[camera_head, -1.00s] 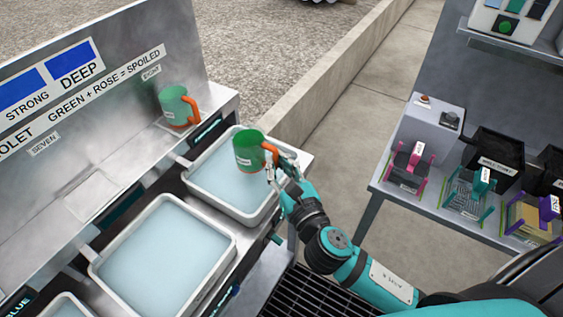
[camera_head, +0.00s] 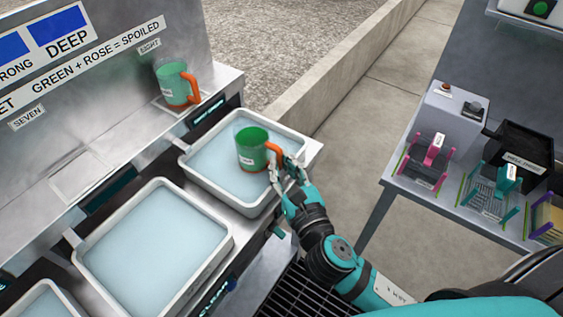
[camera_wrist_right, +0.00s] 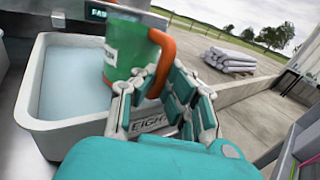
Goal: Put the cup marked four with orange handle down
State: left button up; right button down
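A clear cup with green contents and an orange handle (camera_head: 252,148) is held over the right-hand water tote (camera_head: 205,172). Its white label is too small to read. In the right wrist view, the green cup (camera_wrist_right: 126,45) stands upright, and my right gripper (camera_wrist_right: 148,85) is closed around its orange handle. In the head view, my right gripper (camera_head: 281,166) is at the handle's right side. I cannot tell whether the cup's base touches the water. My left gripper is not in view.
A similar green cup with an orange handle (camera_head: 174,84) stands on the back ledge by the EIGHT label. Another water tote (camera_head: 84,262) is at left. The square by the SEVEN label (camera_head: 80,176) is empty. A side table (camera_head: 385,180) at right carries racks and a black bin (camera_head: 522,150).

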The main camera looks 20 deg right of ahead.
jog(key=shift+f, duration=0.2)
jog(key=c, duration=1.5)
grip_release()
jog(key=shift+a+f, duration=0.1)
jog(key=shift+s+f, duration=0.1)
